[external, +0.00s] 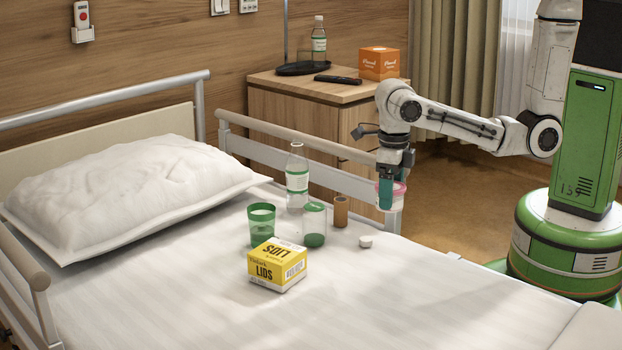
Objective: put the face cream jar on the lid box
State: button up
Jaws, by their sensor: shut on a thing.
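The face cream jar (399,199), pale with a pink top, is between the teal fingers of my gripper (387,194). My gripper is shut on it and points down, holding it near the right edge of the bed, in front of the side rail. The fingers hide part of the jar. The yellow and white lid box (278,265) lies on the bed sheet, left of and nearer the camera than my gripper. Its top looks bare.
A brown cylinder (341,211) and a small white cap (366,241) are between tumbler and jar. The sheet in front is clear.

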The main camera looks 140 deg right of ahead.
jog(key=w+d+r+n, duration=0.3)
jog(key=w+d+r, duration=0.2)
jog(key=w+d, duration=0.15)
jog(key=b, duration=0.9)
send_over(288, 246)
notch_tip(288, 246, down, 9)
jog(key=shift+f, duration=1.75)
jog(key=shift+f+b, duration=0.1)
jog(key=shift+b, duration=0.2)
jog(key=o, duration=1.1)
notch_tip(288, 246, up, 12)
jog(key=p, duration=0.2)
jog(key=shift+w+a+p, duration=0.1)
jog(key=shift+p, duration=0.25)
